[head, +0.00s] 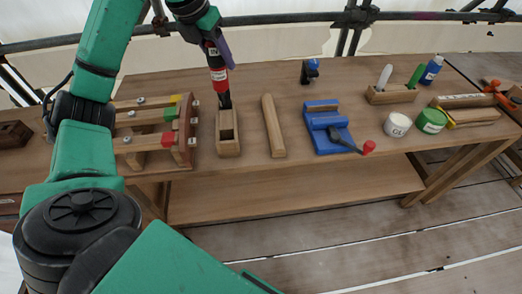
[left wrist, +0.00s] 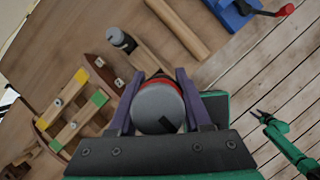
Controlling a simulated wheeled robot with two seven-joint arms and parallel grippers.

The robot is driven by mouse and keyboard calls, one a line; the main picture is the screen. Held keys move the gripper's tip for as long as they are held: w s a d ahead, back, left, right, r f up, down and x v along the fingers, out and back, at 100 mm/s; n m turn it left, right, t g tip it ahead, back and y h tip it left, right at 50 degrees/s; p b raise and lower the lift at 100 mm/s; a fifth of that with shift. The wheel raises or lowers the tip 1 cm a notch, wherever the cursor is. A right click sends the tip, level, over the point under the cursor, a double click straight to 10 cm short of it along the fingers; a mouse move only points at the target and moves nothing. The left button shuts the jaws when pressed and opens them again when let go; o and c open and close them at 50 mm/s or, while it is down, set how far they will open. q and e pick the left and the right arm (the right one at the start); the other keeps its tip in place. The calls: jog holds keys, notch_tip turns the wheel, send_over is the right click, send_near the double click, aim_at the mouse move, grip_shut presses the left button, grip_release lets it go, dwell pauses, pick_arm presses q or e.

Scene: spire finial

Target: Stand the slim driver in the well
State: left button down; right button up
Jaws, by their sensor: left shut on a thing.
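My left gripper (head: 217,60) is shut on the slim driver (head: 218,78), which has a red band and a pale label and hangs nearly upright. Its dark lower part points down at the far end of the wooden block with the well (head: 228,148). I cannot tell whether its tip is inside. In the left wrist view the driver's round grey end (left wrist: 158,108) sits between the purple fingers, and the block (left wrist: 153,68) lies beyond. My right gripper (left wrist: 264,116) is small at the right of the left wrist view, away from the bench, its fingers seemingly apart.
A wooden rack with coloured blocks (head: 190,140) stands close left of the well block. A wooden bar (head: 273,125) and a blue fixture (head: 327,128) are to its right. A dark cylinder (left wrist: 122,40) shows by the block's far end. Jars and bottles stand further right.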

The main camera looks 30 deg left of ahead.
aim_at(218, 85)
pick_arm(q)
jog(key=f, duration=0.2)
jog(key=a+f+b, duration=0.1)
jog(key=f, duration=0.2)
jog(key=a+f+b, duration=0.1)
jog(key=f, duration=0.2)
jog(key=shift+s+f, duration=0.1)
jog(key=shift+f, duration=0.05)
notch_tip(218, 85, down, 12)
jog(key=shift+d+b, duration=0.3)
pick_arm(e)
jog(key=a+f, duration=0.1)
jog(key=w+a+f, duration=0.1)
jog(key=shift+a+f, duration=0.1)
jog(key=shift+f, duration=0.2)
jog(key=shift+s+f, duration=0.1)
pick_arm(q)
jog(key=shift+f, duration=0.1)
jog(key=shift+c, duration=1.7)
grip_release()
pick_arm(e)
jog(key=shift+f, duration=0.1)
